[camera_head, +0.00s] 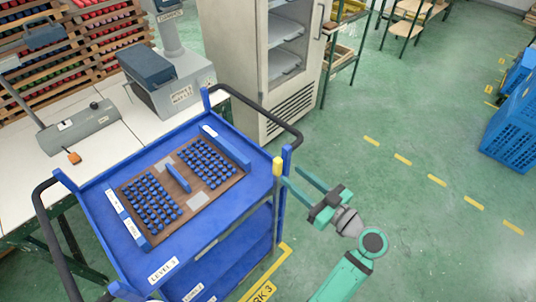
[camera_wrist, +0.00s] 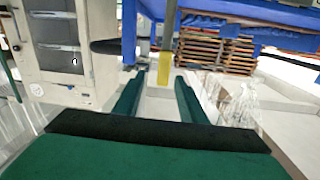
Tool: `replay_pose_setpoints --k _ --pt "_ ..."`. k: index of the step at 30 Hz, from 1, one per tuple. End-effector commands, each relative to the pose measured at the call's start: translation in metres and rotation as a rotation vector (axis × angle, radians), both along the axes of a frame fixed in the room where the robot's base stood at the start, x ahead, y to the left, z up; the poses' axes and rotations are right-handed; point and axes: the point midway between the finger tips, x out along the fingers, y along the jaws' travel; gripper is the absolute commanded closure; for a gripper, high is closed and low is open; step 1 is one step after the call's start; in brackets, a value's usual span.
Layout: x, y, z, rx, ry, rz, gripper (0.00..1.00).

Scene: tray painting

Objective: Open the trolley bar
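The blue trolley (camera_head: 262,184) stands at the centre left in the head view. A thin upright bar with a yellow end (camera_head: 278,166) is at its right corner, beside the blue corner post. In the wrist view the bar's yellow end (camera_wrist: 164,72) shows ahead, between the two finger lines. My gripper (camera_head: 291,175) is open, with its green fingers pointing left at the yellow end and their tips close to it. I cannot tell whether they touch it. The open fingers also show in the wrist view (camera_wrist: 159,78).
A brown tray (camera_head: 154,240) with rows of blue pieces lies on the trolley top. Black handles (camera_head: 262,111) stick out at its ends. A pale cabinet (camera_head: 238,55) stands behind, and a white table (camera_head: 32,185) is at the left.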

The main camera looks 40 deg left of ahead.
Motion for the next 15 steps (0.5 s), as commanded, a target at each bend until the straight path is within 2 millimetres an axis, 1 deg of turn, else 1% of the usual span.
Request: replay_pose_setpoints --k 1,3,8,11,15 --pt "0.000 0.002 0.008 0.010 -0.021 0.025 0.62" --pt "-0.002 0.004 0.014 0.017 -0.040 0.048 0.62" --pt "-0.003 0.015 0.018 0.021 -0.050 0.066 0.62" --pt "-0.003 0.030 0.018 0.021 -0.050 0.067 0.62" --pt "-0.001 0.055 0.017 0.021 -0.049 0.066 0.62"
